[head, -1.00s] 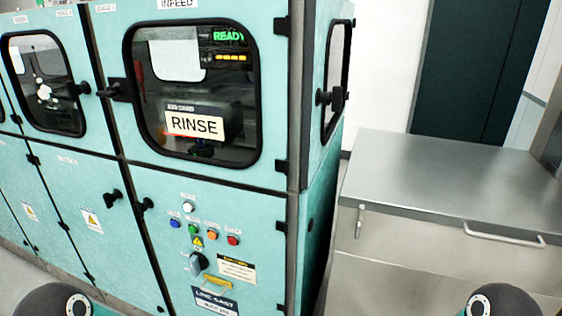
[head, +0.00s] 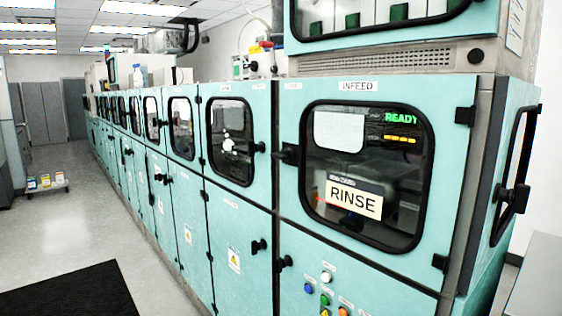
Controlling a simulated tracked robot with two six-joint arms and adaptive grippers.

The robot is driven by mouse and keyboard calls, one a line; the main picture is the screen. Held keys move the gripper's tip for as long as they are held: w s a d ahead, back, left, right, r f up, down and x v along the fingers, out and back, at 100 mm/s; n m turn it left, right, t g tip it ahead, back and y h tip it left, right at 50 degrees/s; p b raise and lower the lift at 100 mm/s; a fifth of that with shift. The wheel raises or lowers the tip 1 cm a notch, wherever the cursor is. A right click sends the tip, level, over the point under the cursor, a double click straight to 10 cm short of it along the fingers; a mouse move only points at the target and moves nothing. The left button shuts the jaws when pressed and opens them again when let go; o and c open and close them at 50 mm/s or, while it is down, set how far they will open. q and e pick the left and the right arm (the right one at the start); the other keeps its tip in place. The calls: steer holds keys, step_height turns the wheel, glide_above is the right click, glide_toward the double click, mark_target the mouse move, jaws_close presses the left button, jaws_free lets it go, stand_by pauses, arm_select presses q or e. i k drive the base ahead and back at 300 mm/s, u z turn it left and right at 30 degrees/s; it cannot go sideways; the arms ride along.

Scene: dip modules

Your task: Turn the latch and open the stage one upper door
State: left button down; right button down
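A long teal machine has a row of upper doors with dark-framed windows. The upper door marked INFEED (head: 455,160) is nearest, with a black latch (head: 290,154) at its left edge. Left of it is another upper door (head: 243,95) with a window and a black latch (head: 260,147) at its right edge; its small label is too small to read, so I cannot tell if it says stage one. Both doors look closed. Neither of my grippers is in view.
Lower doors (head: 230,220) with black knobs run below, and colored buttons (head: 325,300) sit under the infeed door. Open floor (head: 80,210) with a black mat (head: 70,292) lies left. A low cart (head: 46,186) stands farther back. A metal surface (head: 540,280) is at right.

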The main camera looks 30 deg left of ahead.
mark_target(389, 149)
steer(key=z, duration=0.2)
steer(key=i, duration=0.2)
steer(key=u, duration=3.1)
steer(key=k, duration=0.5)
steer(key=z, duration=1.05)
steer(key=i, duration=0.65)
steer(key=z, duration=0.2)
